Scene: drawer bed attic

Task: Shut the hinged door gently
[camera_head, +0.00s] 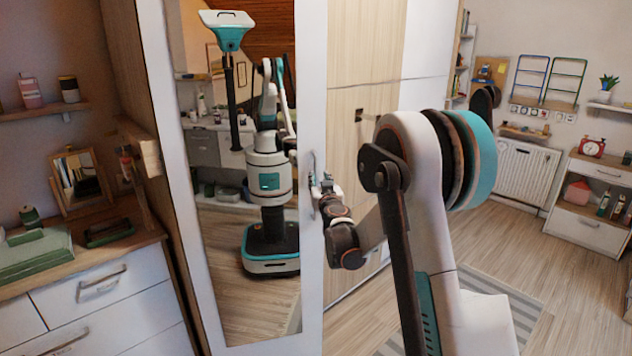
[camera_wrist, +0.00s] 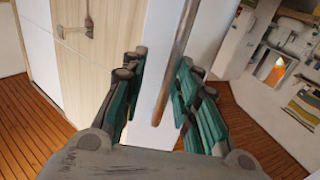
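The hinged door is a tall white-framed panel with a mirror (camera_head: 240,200) on its face. Its frame (camera_head: 312,60) stands at an angle to the wood-faced panels beside it, so it looks open; how far I cannot tell. My gripper (camera_head: 322,190) is at the door's right frame, beside a small handle (camera_head: 311,165). In the wrist view, my gripper (camera_wrist: 160,102) has its teal fingers apart, one on each side of a grey handle bar (camera_wrist: 176,60) and the white door (camera_wrist: 160,65). Gaps show beside the bar; finger contact is not clear.
A white dresser (camera_head: 100,305) with a green box (camera_head: 35,255) stands close at the door's left. Wood-faced wardrobe panels (camera_head: 365,45) are to the right. Open wood floor (camera_head: 575,300) and a striped rug (camera_head: 500,285) lie at right, before a radiator (camera_head: 525,172).

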